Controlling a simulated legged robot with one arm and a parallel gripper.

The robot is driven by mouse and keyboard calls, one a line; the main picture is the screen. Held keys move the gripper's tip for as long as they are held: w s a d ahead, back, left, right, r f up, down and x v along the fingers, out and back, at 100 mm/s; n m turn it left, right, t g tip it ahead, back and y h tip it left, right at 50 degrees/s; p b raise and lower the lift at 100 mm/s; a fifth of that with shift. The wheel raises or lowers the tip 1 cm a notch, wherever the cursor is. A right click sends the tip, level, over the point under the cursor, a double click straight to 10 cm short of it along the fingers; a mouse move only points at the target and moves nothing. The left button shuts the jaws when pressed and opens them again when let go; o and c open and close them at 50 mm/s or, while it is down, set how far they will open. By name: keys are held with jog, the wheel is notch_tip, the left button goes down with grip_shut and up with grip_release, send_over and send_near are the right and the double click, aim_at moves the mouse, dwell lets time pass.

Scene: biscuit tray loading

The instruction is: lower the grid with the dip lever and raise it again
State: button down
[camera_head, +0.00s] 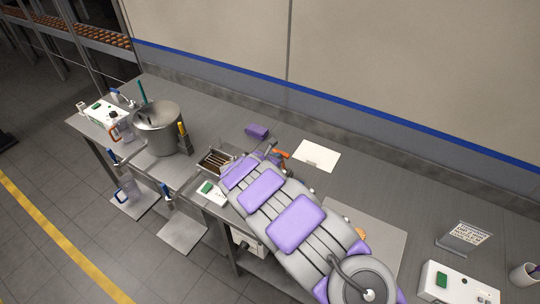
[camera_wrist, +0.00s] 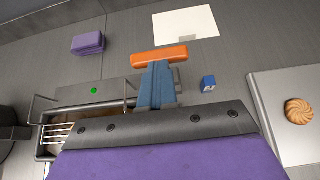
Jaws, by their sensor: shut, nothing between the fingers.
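The dip lever shows an orange bar handle (camera_wrist: 172,54) in the wrist view and also shows in the head view (camera_head: 283,155). My gripper (camera_wrist: 156,68) is shut and empty, its blue-grey fingers pointing at the handle. The fingertips overlap the handle's lower edge; I cannot tell if they touch it. The dip bath (camera_wrist: 92,103) is a metal box with a green light, left of my fingers. Thin bars of the grid (camera_wrist: 57,134) show at its left end over brown contents. The bath also shows in the head view (camera_head: 205,166), partly hidden by my arm. The grid's height is unclear.
A purple block (camera_wrist: 88,44) and a white sheet (camera_wrist: 186,22) lie behind the bath. A small blue cube (camera_wrist: 208,83) is right of my fingers. A biscuit (camera_wrist: 299,110) lies on a pale tray (camera_wrist: 266,92). A steel pot (camera_head: 157,118) stands at left.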

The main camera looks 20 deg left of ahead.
jog(key=p, duration=0.1)
jog(key=w+r+g+p, duration=0.1)
jog(key=shift+w+d+r+p, duration=0.15)
jog(key=shift+w+d+p, duration=0.15)
jog(key=shift+w+r+g+p, duration=0.1)
jog(key=shift+w+g+p, duration=0.3)
jog(key=shift+w+p, duration=0.4)
jog(key=w+p, duration=0.1)
jog(key=p, duration=0.2)
jog(key=shift+w+r, duration=0.1)
jog(key=shift+w, duration=0.3)
jog(key=shift+w+d, duration=0.1)
jog(key=shift+w+d, duration=0.1)
jog(key=shift+r, duration=0.15)
